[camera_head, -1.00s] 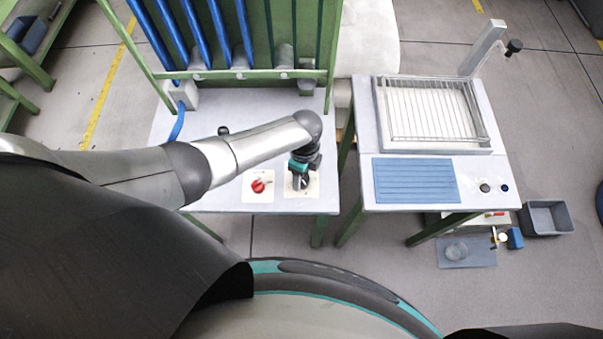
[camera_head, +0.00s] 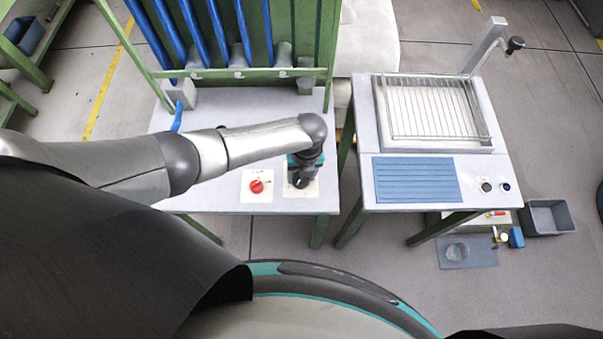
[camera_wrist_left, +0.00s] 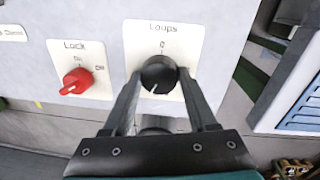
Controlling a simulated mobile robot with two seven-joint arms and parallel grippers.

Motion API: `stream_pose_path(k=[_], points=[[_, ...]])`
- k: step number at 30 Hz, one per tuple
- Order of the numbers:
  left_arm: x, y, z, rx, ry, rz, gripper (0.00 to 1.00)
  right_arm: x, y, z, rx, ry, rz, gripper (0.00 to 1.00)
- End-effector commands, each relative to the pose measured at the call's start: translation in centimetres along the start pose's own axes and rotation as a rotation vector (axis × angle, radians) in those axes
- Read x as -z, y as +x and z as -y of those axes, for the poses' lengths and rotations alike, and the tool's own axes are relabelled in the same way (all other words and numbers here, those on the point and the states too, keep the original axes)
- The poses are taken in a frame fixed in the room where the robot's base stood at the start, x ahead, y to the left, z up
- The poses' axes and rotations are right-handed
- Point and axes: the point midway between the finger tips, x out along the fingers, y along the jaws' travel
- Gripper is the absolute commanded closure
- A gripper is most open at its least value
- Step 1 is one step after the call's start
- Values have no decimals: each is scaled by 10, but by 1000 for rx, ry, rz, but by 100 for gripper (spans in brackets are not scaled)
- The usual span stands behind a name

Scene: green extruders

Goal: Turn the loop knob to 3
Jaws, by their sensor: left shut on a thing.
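The black round loop knob (camera_wrist_left: 158,75) sits on a cream plate (camera_wrist_left: 136,62) labelled "Loops" in the left wrist view. A mark like a 0 is printed above the knob, and a small pale line shows on the knob's lower part. My left gripper (camera_wrist_left: 158,80) is shut on the knob, one finger on each side. In the head view my left gripper (camera_head: 301,181) points down over the plate and hides most of the knob. No other numbers on the plate can be read. My right gripper is not in view.
A red lock knob (camera_wrist_left: 75,81) on its own plate is just left of the loop plate; it also shows in the head view (camera_head: 257,186). Green framework with blue tubes (camera_head: 205,35) stands behind. A separate table with a wire rack (camera_head: 432,108) is to the right.

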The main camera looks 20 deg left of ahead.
Motion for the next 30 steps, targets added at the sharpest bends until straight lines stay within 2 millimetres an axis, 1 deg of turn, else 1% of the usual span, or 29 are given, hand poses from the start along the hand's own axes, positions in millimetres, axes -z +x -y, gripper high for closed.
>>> stream_pose_path(k=[6,15,22,30], points=[[1,1,0,-1,207,12,98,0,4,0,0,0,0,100],[2,1,-1,-2,447,29,98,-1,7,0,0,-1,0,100],[2,1,-1,-1,566,36,98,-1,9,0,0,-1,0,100],[2,1,-1,-1,626,41,98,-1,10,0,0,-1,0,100]])
